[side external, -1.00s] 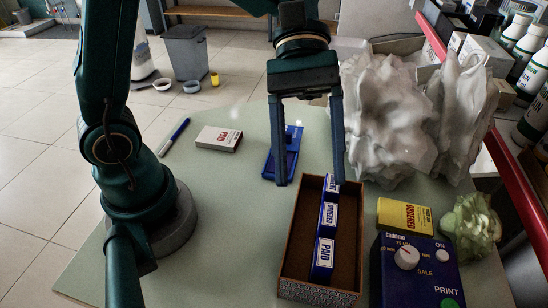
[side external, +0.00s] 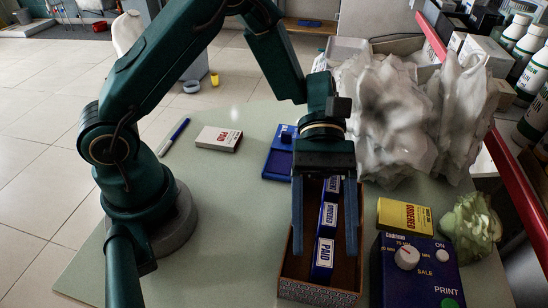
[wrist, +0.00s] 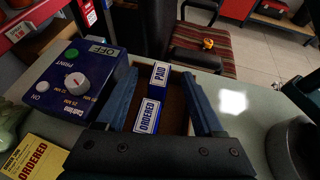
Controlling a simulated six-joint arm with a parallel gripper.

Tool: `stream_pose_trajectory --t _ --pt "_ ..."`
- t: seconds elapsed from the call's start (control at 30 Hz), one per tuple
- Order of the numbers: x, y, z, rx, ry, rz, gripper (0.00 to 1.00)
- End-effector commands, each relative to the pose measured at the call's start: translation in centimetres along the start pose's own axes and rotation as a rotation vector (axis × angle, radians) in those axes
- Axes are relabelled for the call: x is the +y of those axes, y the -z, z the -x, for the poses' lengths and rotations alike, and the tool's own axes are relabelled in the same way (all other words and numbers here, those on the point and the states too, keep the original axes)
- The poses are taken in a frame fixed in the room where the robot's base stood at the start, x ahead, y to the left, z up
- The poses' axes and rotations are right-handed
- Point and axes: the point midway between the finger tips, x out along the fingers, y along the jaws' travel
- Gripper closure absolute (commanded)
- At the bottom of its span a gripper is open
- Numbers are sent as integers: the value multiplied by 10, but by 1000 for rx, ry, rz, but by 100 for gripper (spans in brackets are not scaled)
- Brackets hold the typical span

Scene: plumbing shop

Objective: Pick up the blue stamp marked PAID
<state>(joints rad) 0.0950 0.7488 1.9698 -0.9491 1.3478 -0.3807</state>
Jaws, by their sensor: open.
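The blue stamp marked PAID (side external: 323,258) stands in the near part of an open brown box (side external: 318,294), its white label up. It also shows in the wrist view (wrist: 159,75), at the far end of the row. A blue stamp marked ORDERED (side external: 328,215) stands just behind it, and another blue stamp (side external: 333,186) is behind that, partly hidden by my gripper. My gripper (side external: 324,252) is open and empty, pointing down, with one finger on each side of the row. I cannot tell how far the fingertips are above the box floor.
A blue device with a dial (side external: 418,270) and a yellow ORDERED card (side external: 404,216) lie right of the box. Crumpled white wrapping (side external: 390,120) stands behind. A blue stamp pad (side external: 279,155), a red-and-white box (side external: 218,139) and a pen (side external: 174,136) lie at left. The table's left front is clear.

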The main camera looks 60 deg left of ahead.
Motion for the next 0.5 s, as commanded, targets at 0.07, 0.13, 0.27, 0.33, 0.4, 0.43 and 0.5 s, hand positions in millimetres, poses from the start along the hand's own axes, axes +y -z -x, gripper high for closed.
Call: stream_pose_trajectory --t 0.07,0.13,0.27,0.33,0.4,0.43,0.5 --pt "0 0 -3 1 2 -1 31" --pt "0 0 -3 1 1 -1 31" --pt "0 0 -3 1 0 -1 31" --pt "0 0 -2 1 0 -1 54" --pt "0 0 -2 1 0 -1 80" --pt "0 0 -2 1 0 -1 92" --pt "0 0 -2 1 0 -1 100"
